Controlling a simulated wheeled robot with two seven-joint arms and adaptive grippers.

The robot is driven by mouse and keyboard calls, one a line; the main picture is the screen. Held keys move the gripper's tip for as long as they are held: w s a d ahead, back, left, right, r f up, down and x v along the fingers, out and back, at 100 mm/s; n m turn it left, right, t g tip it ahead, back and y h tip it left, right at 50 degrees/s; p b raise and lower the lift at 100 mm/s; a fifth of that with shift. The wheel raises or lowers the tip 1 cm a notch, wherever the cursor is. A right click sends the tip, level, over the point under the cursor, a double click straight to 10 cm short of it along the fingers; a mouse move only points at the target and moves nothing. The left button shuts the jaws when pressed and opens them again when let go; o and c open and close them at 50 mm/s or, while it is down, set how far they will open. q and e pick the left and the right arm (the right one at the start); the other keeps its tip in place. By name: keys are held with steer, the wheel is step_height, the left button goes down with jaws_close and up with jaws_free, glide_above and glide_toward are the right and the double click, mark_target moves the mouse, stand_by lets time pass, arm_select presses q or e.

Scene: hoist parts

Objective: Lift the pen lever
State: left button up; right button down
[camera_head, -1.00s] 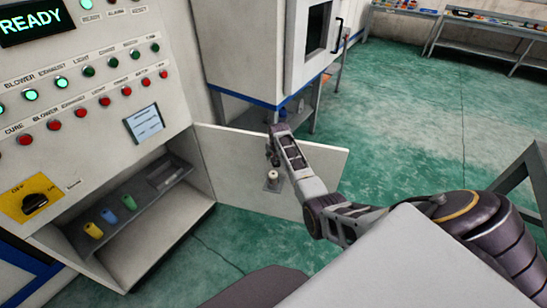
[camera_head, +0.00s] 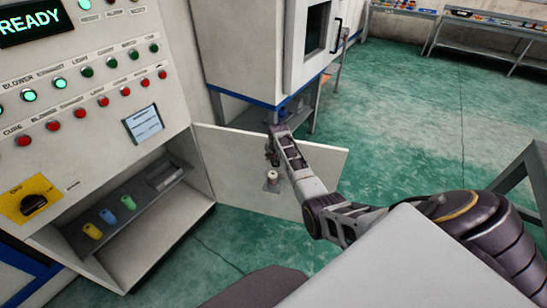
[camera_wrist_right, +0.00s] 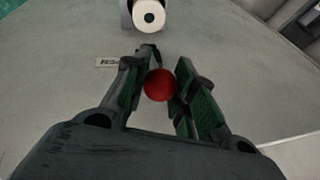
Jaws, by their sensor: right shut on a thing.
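A red ball-shaped knob (camera_wrist_right: 160,85), which looks like the lever's end, sits between the fingers of my right gripper (camera_wrist_right: 163,88) in the right wrist view. The fingers are shut on it. The rest of the lever is hidden behind the knob and fingers. In the head view my right gripper (camera_head: 272,156) is at the inner face of the open white cabinet door (camera_head: 235,165); the red knob cannot be made out there. My left gripper is not in view.
A pale round fitting (camera_head: 272,176) sticks out of the door just below the gripper. The control cabinet (camera_head: 110,60) stands left, its shelf (camera_head: 130,205) holding yellow, blue and green cylinders. A white machine (camera_head: 250,50) stands behind. Green floor (camera_head: 420,120) lies open at right.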

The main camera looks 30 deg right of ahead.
steer(key=shift+w+r, duration=0.35)
steer(key=shift+r, duration=0.1)
steer(key=c, duration=1.2)
jaws_free()
steer(key=shift+a, duration=0.1)
steer(key=shift+o, duration=0.4)
steer(key=shift+s+a+f, duration=0.1)
steer(key=shift+s, duration=0.05)
steer(key=shift+s+f, duration=0.1)
steer(key=shift+f, duration=0.05)
steer(key=shift+s, duration=0.1)
steer(key=v, duration=1.2)
